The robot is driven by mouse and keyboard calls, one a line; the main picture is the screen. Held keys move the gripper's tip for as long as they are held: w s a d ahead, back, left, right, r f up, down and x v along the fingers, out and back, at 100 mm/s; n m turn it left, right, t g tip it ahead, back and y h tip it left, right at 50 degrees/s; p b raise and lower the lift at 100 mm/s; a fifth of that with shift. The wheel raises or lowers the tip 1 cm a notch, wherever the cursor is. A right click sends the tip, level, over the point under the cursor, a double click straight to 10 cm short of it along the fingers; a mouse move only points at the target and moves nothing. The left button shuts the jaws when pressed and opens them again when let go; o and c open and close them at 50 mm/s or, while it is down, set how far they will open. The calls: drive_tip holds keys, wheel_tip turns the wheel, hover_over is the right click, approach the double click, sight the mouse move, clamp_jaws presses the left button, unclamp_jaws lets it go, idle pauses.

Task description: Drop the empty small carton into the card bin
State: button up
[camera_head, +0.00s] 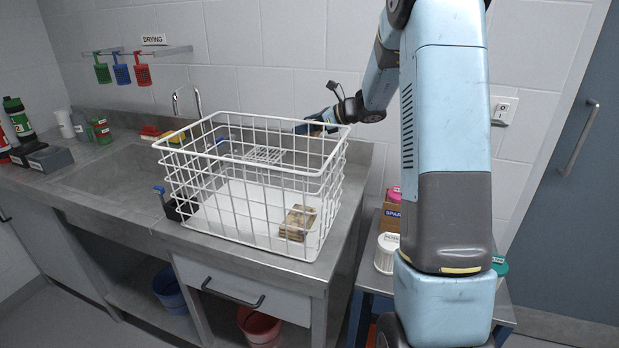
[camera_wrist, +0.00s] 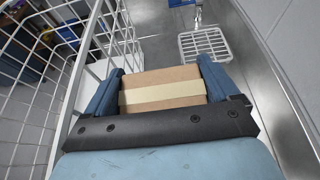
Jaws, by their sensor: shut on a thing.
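My gripper (camera_head: 315,124) is at the back right rim of a white wire basket (camera_head: 262,197) on the counter. In the wrist view, my gripper (camera_wrist: 160,88) is shut on a small brown carton (camera_wrist: 160,88) with a pale tape band, one finger on each side. The basket's wire wall (camera_wrist: 55,110) stands left of the carton there. I cannot tell whether the carton is over the basket or just behind it, nor see inside the carton. No label names the card bin.
The sink (camera_head: 110,175) is left of the basket. A white wire rack (camera_wrist: 203,43) lies on the counter ahead. The tiled wall is close behind. A low side table with tubs (camera_head: 386,252) stands right of the counter. A blue bucket (camera_head: 170,290) and a reddish one (camera_head: 259,327) are below.

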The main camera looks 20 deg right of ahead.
wheel_tip(320, 180, down, 18)
drive_tip(key=shift+f, duration=0.2)
idle(0.4)
drive_tip(key=o, duration=0.8)
drive_tip(key=shift+f, duration=0.1)
drive_tip(key=shift+c, duration=0.2)
